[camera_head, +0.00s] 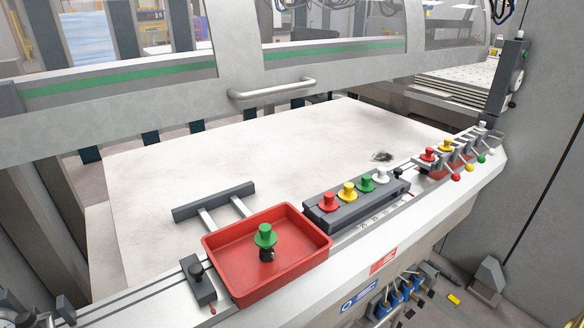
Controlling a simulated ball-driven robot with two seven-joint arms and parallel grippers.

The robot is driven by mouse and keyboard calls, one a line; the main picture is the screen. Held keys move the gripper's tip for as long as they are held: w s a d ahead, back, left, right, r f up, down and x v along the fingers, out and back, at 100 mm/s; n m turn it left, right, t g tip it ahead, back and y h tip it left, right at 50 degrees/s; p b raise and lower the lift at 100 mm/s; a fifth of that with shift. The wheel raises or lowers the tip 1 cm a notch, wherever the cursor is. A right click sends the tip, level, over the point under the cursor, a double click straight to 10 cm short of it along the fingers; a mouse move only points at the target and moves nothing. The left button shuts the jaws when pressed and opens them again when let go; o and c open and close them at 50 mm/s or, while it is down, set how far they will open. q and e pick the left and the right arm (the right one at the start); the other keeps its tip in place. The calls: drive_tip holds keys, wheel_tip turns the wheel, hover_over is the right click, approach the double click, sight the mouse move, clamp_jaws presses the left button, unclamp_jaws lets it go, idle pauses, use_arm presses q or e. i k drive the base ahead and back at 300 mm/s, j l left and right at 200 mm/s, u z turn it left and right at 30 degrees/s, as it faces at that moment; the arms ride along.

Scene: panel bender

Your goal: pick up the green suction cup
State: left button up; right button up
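A green suction cup (265,235) with a dark lower part stands upright in the red tray (221,269), near its middle. Another green piece (365,182) of similar shape sits in the grey block (325,218) to the right of the tray, between a yellow piece (347,191) and a white piece (380,175). A red piece (328,201) is at the block's left end. Neither of my grippers is in view.
A grey bar (213,201) lies on the metal table (150,180) behind the tray. A small dark block with a knob (197,275) stands left of the tray. Red and yellow pieces (446,146) with coloured levers stand at the right. A handle (270,89) crosses the guard behind.

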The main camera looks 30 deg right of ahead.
sight(364, 186)
drive_tip(key=z, duration=1.45)
drive_tip(key=i+l+u, duration=0.1)
drive_tip(key=u, duration=0.95)
drive_tip(key=l+u, duration=0.5)
drive_tip(key=l, duration=0.2)
drive_tip(key=k+l+u, duration=0.1)
drive_tip(key=l+u, duration=0.4)
drive_tip(key=l, duration=0.2)
